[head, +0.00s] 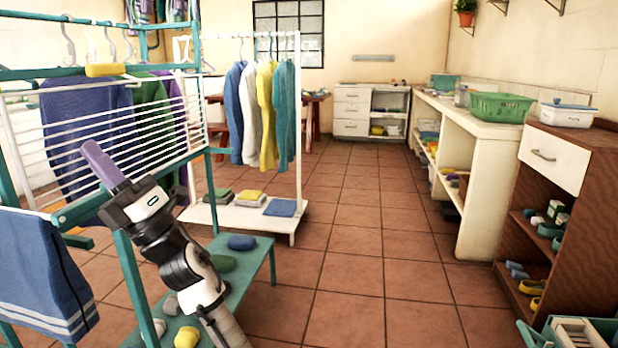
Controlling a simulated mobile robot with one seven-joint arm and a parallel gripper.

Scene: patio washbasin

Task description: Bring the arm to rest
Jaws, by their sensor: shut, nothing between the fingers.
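My arm reaches up from the bottom of the head view, in front of the teal rack and the low teal bench. My gripper (126,196) is at its upper end, beside the rack's rail, and is shut and empty. A rounded purple piece (102,163) shows just past its tip; I cannot tell whether it touches my gripper or lies behind it. The fingertips are small and hard to make out.
The teal rack (127,262) with hanging clothes stands close on the left. The low teal bench (262,254) holds several rounded items under my arm. A brown cabinet (585,180) and a long counter (470,123) line the right. The tiled floor (365,250) between is clear.

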